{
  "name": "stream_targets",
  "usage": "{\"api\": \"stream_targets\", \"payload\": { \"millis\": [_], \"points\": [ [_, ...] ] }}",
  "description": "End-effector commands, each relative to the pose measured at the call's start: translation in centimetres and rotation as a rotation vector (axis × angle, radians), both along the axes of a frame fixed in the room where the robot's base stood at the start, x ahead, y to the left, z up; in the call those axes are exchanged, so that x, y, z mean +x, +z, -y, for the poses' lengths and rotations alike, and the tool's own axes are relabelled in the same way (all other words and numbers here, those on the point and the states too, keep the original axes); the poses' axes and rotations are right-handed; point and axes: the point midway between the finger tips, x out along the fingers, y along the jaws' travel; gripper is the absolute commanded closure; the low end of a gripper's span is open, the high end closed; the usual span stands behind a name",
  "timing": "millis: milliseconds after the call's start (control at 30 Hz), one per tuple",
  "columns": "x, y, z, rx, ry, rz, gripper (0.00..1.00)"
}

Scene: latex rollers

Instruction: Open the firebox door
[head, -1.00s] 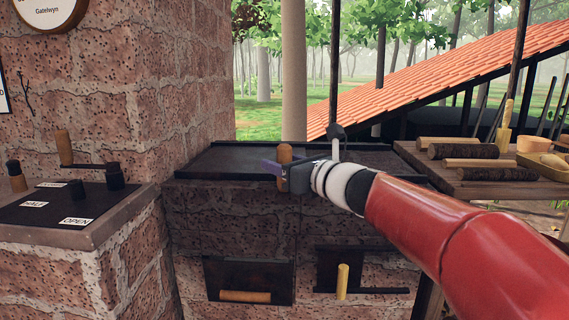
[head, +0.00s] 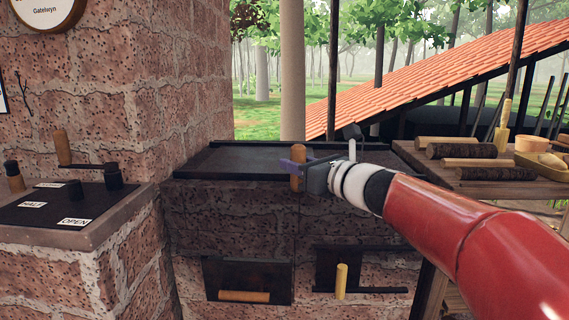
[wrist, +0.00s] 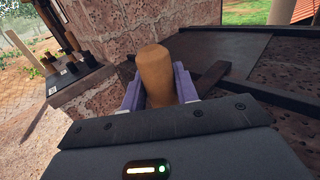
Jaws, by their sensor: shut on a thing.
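My gripper (head: 298,170) is shut on an upright wooden handle (head: 298,180) at the front edge of the black-topped brick stove. In the wrist view, its purple fingers close on both sides of the same wooden handle (wrist: 157,75), and a dark bar (wrist: 210,78) shows beside it. Below, a dark door (head: 272,274) with a horizontal wooden handle (head: 244,296) sits in the brick front. To its right is another dark panel (head: 330,262) with an upright yellow handle (head: 341,281) and a black bar. Both look shut. No label shows which is the firebox door.
The black stove top (head: 235,162) is bare. A control ledge (head: 75,215) with levers and labels stands at the left against the brick wall. A wooden table (head: 480,185) with logs and a bowl stands at the right.

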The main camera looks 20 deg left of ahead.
Motion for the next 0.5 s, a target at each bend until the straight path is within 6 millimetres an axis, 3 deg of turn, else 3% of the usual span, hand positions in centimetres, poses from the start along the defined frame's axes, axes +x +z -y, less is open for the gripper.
{"api": "stream_targets", "payload": {
  "millis": [500],
  "points": [
    [4.1,0.2,16.6,-0.002,-0.011,-0.005,1.00]
  ]
}}
